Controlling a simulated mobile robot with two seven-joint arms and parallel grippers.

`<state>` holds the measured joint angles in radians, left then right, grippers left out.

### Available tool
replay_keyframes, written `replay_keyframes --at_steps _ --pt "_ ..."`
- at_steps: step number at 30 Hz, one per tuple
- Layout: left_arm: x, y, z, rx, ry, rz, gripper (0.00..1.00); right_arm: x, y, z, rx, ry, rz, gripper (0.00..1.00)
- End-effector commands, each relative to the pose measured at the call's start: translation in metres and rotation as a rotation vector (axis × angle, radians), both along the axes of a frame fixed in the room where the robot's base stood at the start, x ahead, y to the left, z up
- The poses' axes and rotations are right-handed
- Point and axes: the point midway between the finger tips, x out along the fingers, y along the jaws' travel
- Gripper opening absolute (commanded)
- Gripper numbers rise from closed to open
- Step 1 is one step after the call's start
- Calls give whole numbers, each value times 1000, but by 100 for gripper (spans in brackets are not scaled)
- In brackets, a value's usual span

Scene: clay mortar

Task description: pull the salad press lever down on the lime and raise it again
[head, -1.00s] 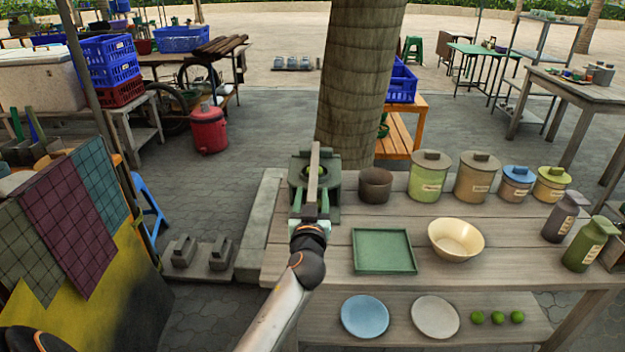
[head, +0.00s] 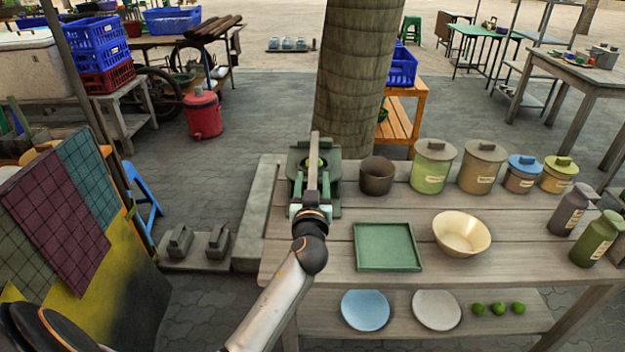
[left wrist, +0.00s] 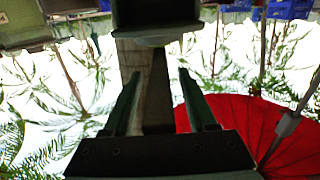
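The green-grey salad press (head: 330,169) stands at the back left of the wooden table. Its long grey lever (head: 313,170) runs over the press toward me. A green lime (head: 322,162) shows partly behind the lever, inside the press. My left gripper (head: 314,208) is at the lever's near end, with its fingers apart on either side of it. In the left wrist view, a bar that looks like the lever (left wrist: 158,95) lies between the open fingers, with a gap beside the right finger. My right gripper is not in view.
A dark pot (head: 377,177) stands just right of the press, with lidded jars (head: 433,170) beyond. A green tray (head: 387,247) and cream bowl (head: 462,233) are nearer. A tree trunk (head: 355,80) rises behind. Plates and limes (head: 498,309) lie on the lower shelf.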

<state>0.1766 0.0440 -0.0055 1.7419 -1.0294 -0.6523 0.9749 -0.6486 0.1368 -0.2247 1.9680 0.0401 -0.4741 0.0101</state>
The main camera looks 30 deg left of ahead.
Motion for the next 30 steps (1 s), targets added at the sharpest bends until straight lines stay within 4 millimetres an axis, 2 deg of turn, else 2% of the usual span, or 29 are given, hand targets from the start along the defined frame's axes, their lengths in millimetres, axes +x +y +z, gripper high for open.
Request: replay_keyframes --at_steps 2,16,30 --pt "0 0 0 0 0 0 52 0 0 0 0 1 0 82" --pt "0 0 0 0 0 0 0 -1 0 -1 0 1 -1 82" --pt "0 0 0 1 -1 0 0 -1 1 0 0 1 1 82"
